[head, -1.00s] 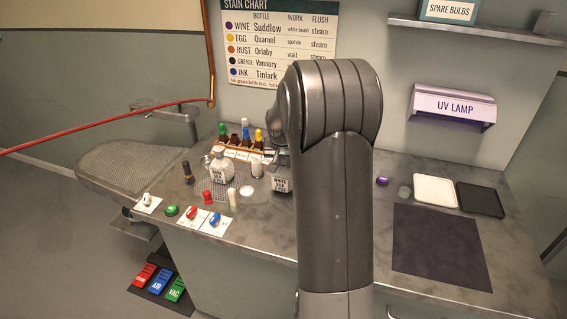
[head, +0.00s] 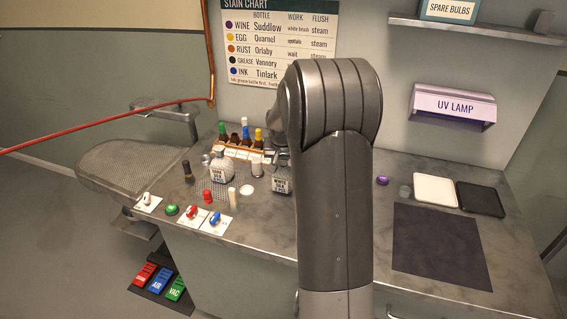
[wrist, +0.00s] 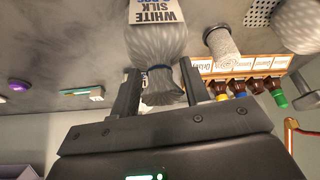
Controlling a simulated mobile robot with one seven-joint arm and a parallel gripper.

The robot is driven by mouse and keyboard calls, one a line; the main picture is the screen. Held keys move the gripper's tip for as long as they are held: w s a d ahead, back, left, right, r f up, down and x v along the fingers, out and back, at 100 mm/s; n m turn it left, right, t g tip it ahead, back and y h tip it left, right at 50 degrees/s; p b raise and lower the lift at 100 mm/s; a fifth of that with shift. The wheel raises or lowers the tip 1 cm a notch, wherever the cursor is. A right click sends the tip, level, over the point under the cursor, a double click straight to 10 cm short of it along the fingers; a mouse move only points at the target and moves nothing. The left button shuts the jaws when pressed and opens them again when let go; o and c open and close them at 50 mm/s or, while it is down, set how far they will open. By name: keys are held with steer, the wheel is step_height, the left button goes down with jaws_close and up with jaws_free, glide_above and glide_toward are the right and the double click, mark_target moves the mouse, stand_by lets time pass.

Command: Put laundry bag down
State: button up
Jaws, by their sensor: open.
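A pale ribbed laundry bag (head: 282,176) with a "WHITE SILK" label stands upright on the grey counter (head: 262,215), just left of my arm. In the wrist view the bag (wrist: 158,52) has its gathered neck between the two fingers of my gripper (wrist: 158,92). The fingers are open, one on each side of the neck; whether either touches it I cannot tell. In the head view my arm hides most of the gripper.
A wooden rack (head: 240,150) of several colour-capped bottles stands behind the bags, with a white cylinder (head: 257,168) near it. Switches (head: 190,214) line the front left edge. A dark mat (head: 440,245), white tray (head: 436,189) and black tray (head: 480,200) lie to the right.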

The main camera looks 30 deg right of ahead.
steer(key=s+a+r+n, duration=0.1)
steer(key=s+a+r, duration=0.35)
steer(key=r, duration=0.25)
steer(key=s+a+r, duration=0.3)
steer(key=s+r, duration=0.2)
steer(key=r, duration=0.3)
steer(key=s+a+n, duration=0.1)
steer(key=s+a, duration=0.3)
steer(key=s, duration=0.4)
steer(key=s+a+n+t+y, duration=0.1)
steer(key=s+a+n, duration=0.1)
steer(key=s+a, duration=0.3)
steer(key=s+a+n+y, duration=0.1)
steer(key=s+a, duration=0.3)
steer(key=s, duration=0.7)
steer(key=shift+s+a+n+t, duration=0.15)
steer(key=shift+s+n+t, duration=0.15)
steer(key=shift+n+t, duration=0.15)
steer(key=shift+o, duration=0.5)
